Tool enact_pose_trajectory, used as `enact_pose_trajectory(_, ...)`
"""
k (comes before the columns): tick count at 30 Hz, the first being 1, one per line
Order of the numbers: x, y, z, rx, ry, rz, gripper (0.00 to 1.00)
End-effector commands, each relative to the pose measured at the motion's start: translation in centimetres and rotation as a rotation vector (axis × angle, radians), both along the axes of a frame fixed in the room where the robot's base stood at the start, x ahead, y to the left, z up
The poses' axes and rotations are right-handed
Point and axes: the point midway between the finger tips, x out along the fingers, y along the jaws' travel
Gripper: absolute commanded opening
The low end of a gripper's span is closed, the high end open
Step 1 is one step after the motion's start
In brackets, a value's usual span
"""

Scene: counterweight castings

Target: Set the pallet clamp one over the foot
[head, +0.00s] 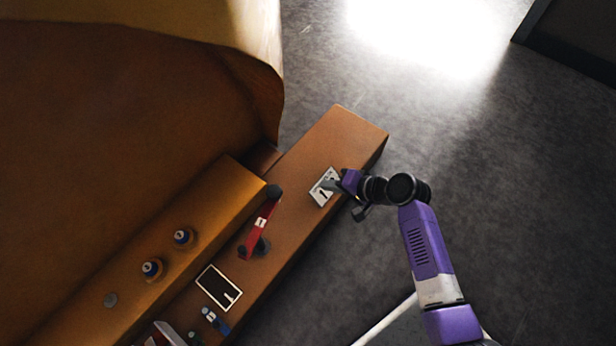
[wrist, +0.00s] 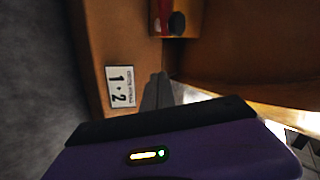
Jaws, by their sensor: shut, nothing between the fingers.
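A red clamp bar (head: 255,234) with a white "1" label and black ends lies at a slant on the brown bench (head: 345,128) in the head view. Its upper black end meets the edge of the raised orange ledge (head: 225,190), which looks like the foot of the large casting. Part of the red clamp and a round black knob also show at the top of the wrist view (wrist: 161,20). My gripper (head: 331,185) is shut and empty, over the white card beside the clamp, to its right. Its fingers show in the wrist view (wrist: 157,92).
A white card marked 1 and 2 (head: 322,192) lies on the bench. Two blue-ringed studs (head: 182,237) and a grey disc (head: 111,300) are on the ledge. A framed dark panel (head: 218,288) and a blue item (head: 214,321) lie lower left. The bench's far end is clear.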

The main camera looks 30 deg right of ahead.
Motion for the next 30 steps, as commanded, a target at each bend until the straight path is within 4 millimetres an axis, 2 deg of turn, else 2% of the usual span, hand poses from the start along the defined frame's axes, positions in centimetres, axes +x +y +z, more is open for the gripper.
enact_pose_trajectory(3, -1.6, 2.1, -0.9, 0.085, 0.062, 0.036, 0.00)
enact_pose_trajectory(6, -2.1, 2.7, -1.0, 0.112, 0.085, 0.050, 0.00)
enact_pose_trajectory(17, -2.2, 2.8, -1.1, 0.117, 0.093, 0.050, 0.00)
enact_pose_trajectory(23, -1.3, 3.4, -2.3, 0.117, 0.092, 0.052, 0.00)
enact_pose_trajectory(30, 1.4, 5.2, -5.5, 0.116, 0.091, 0.053, 0.00)
